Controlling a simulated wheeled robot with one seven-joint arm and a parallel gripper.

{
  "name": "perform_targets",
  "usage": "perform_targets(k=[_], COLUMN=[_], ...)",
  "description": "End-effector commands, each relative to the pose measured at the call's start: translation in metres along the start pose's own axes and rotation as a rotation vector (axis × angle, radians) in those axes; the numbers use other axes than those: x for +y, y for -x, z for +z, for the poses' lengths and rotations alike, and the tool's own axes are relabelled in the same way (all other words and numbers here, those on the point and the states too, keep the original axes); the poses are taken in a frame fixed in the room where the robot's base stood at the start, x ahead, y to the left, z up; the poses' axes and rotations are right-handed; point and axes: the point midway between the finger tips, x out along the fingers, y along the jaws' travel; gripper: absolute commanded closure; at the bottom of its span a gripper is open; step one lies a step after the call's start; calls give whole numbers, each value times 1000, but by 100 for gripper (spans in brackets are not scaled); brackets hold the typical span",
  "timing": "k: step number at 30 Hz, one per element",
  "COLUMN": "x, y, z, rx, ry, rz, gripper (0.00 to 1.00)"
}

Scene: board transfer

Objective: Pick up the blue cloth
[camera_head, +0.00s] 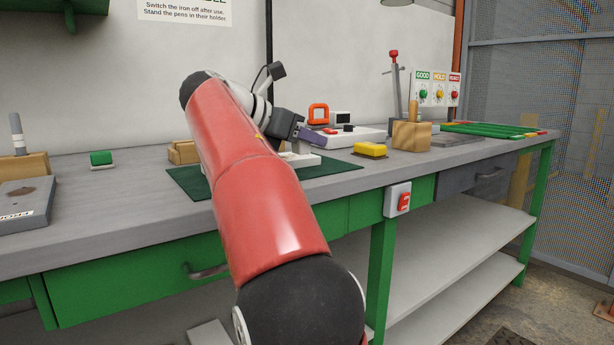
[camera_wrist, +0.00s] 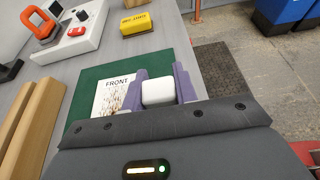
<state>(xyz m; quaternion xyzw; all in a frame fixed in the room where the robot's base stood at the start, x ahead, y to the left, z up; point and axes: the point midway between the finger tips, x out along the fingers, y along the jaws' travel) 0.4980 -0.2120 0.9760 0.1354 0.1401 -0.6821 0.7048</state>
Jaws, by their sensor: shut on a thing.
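I see no blue cloth in either view. My gripper (camera_wrist: 158,92) has purple fingers, shut on a small white block (camera_wrist: 158,93) in the wrist view. The block is held over or near the green mat (camera_wrist: 93,77), beside a white card marked FRONT (camera_wrist: 112,88); its height above the mat is unclear. In the head view my gripper (camera_head: 308,139) is over the green mat (camera_head: 342,168) on the bench, with its fingers partly hidden by my arm.
A white unit with an orange handle (camera_head: 318,114) stands behind the mat. A yellow box (camera_head: 370,150) and a wooden block (camera_head: 411,136) stand to the right. Wooden pieces (camera_wrist: 38,125) lie left of the mat in the wrist view.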

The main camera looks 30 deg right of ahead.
Motion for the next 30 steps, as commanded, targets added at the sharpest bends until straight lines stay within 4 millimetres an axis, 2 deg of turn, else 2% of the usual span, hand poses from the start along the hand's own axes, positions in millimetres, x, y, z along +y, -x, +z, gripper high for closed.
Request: perform_targets(k=[5, 11, 21, 22, 26, 30], x=[0, 0, 0, 0, 0, 0], y=[-5, -16, -16, -16, -16, -16], z=[-12, -39, -40, -40, -40, -40], rx=[0, 0, 0, 0, 0, 0], ry=[0, 2, 0, -1, -1, -1], rz=[1, 1, 1, 1, 1, 1], gripper=[93, 93, 93, 68, 51, 50])
